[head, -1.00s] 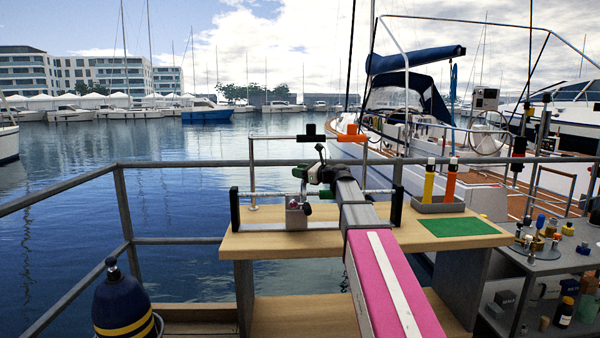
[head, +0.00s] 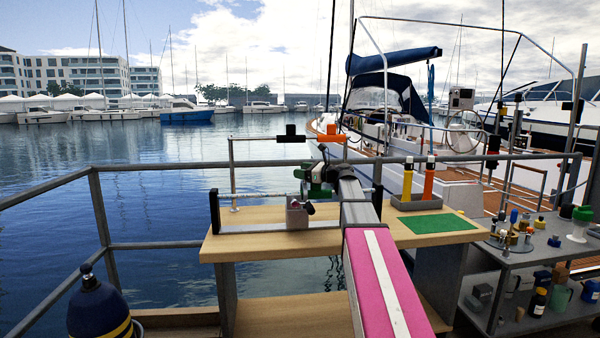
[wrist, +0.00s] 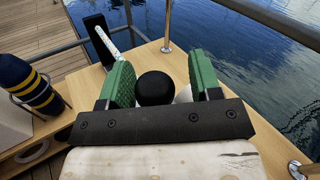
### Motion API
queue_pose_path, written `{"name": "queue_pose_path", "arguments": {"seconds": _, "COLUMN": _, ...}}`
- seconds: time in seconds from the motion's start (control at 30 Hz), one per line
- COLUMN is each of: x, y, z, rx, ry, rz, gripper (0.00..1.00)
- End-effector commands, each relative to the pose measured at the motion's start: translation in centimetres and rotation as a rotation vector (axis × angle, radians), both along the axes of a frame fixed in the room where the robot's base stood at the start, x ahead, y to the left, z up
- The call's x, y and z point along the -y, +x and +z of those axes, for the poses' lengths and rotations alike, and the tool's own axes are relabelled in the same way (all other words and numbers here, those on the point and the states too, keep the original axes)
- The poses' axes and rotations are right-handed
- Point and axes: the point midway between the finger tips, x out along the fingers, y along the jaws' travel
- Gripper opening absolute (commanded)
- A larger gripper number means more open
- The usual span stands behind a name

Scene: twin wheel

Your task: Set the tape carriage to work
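The tape carriage (head: 297,214) appears to be the small grey block on the threaded rail (head: 265,197), with a dark knob at its side. The rail runs between black end brackets on the wooden bench (head: 225,247). My gripper (head: 308,178), with green fingers, is above and slightly right of the carriage. In the wrist view, the green fingers (wrist: 162,82) stand apart. A round black knob (wrist: 154,88) shows between them with pale shapes beside it. I cannot tell whether the knob belongs to the carriage or whether a finger touches it.
An overhead bar carries a black handle (head: 291,134) and an orange handle (head: 333,135) close above my gripper. A grey tray (head: 418,203) with yellow and orange tubes and a green mat (head: 438,224) are on the right. A crowded cart (head: 535,258) stands farther right.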

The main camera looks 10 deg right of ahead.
Motion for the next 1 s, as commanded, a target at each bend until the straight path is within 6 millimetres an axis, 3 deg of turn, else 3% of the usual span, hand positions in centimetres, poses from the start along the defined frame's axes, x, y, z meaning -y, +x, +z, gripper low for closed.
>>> {"name": "queue_pose_path", "arguments": {"seconds": 0.37, "x": 0.2, "y": -0.3, "z": 0.0, "rx": 0.0, "ry": 0.0, "rz": 0.003, "gripper": 0.6}}
{"name": "queue_pose_path", "arguments": {"seconds": 1.0, "x": 8.1, "y": -6.0, "z": 0.0, "rx": 0.0, "ry": 0.0, "rz": 0.002, "gripper": 0.6}}
